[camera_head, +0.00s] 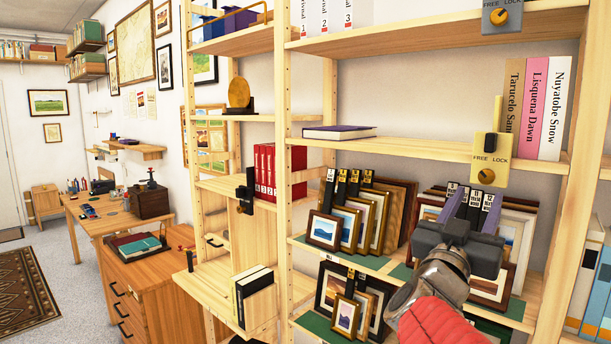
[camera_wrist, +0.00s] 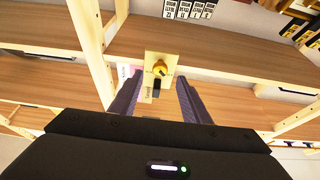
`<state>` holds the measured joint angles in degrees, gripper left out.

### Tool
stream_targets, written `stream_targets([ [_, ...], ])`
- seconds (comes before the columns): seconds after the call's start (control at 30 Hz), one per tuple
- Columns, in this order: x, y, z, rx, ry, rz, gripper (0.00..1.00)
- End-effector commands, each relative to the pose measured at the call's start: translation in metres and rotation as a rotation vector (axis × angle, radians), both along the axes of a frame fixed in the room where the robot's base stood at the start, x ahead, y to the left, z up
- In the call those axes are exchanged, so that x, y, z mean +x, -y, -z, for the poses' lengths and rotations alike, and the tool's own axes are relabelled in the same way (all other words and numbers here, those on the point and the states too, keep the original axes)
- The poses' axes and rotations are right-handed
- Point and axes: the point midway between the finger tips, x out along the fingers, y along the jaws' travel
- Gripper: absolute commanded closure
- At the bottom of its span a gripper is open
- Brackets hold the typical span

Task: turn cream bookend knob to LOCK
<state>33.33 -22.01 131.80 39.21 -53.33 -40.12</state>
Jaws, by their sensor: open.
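The cream bookend (camera_head: 492,150) stands at the left of upright books on the right-hand shelf. The knob's pointer is too small to read surely. In the wrist view, the cream plate (camera_wrist: 151,62) and the knob (camera_wrist: 160,69) lie ahead between the finger lines. My gripper (camera_head: 474,206) is open and empty, just below and in front of the bookend, its purple-grey fingers pointing up towards it. It also shows in the wrist view (camera_wrist: 158,80). Contact with the knob is not visible.
A grey bookend (camera_head: 502,20) with a similar knob is on the shelf above. Upright books (camera_head: 536,108) stand right of the cream bookend; a purple book (camera_head: 338,132) lies left. Framed prints (camera_head: 350,222) fill the shelf below, close around my gripper. A wooden post (camera_head: 588,110) rises at right.

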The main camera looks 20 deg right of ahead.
Motion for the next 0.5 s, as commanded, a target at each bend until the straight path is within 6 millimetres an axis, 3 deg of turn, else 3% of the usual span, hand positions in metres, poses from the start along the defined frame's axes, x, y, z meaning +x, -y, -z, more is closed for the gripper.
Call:
stream_targets([
  [0.3,0.016,0.039,-0.017,0.0,0.001,0.002,0.57],
  [0.5,0.022,0.053,-0.024,0.0,0.001,0.002,0.57],
])
